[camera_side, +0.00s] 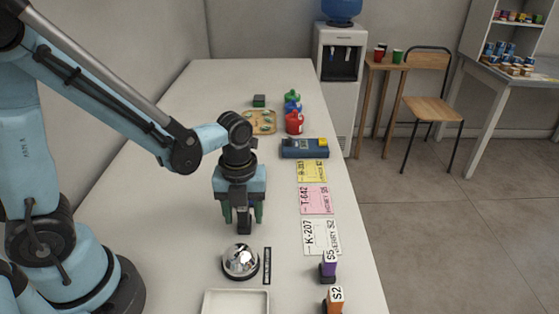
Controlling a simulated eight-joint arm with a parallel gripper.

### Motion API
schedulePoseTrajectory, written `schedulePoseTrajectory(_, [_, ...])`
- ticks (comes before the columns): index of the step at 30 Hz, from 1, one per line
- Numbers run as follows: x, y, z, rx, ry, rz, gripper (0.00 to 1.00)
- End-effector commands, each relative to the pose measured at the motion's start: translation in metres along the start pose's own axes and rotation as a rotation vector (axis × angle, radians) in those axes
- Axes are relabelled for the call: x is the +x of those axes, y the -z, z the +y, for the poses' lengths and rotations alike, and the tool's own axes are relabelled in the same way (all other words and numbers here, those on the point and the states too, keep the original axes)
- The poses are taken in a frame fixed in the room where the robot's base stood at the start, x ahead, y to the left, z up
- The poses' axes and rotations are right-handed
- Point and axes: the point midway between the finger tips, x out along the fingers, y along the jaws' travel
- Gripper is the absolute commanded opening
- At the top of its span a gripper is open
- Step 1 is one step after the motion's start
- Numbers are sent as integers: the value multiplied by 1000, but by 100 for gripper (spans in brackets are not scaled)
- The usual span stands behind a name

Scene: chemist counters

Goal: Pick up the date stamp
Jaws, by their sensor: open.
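My gripper (243,213) is open and points down over the middle of the white counter, with a green-sided finger to the left and another to the right. A dark upright thing (243,222) shows between the fingers. It may be the date stamp or part of my gripper; I cannot tell which. No other thing is clearly marked as the date stamp. Two small dark-based pieces stand at the front right: a purple one marked S5 (328,267) and an orange one marked S2 (334,300).
A silver bell (240,262), a black strip (267,266) and a white tray (236,303) lie in front. Label cards (319,236) line the right edge. A blue device (304,149), a red bottle (293,122) and a wooden tray (274,129) are behind. The counter left of my gripper is clear.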

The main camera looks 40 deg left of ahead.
Motion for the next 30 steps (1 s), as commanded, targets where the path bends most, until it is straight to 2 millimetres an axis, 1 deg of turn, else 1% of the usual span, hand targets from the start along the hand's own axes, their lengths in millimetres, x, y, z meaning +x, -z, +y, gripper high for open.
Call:
schedulePoseTrajectory(4, [0, 0, 0, 0, 0, 0, 54])
schedulePoseTrajectory(12, [0, 0, 0, 0, 0, 0, 13])
schedulePoseTrajectory(15, [0, 0, 0, 0, 0, 0, 0])
schedulePoseTrajectory(25, [-2, 0, 0, 0, 0, 0, 0])
schedulePoseTrajectory(30, [-9, 0, 0, 0, 0, 0, 0])
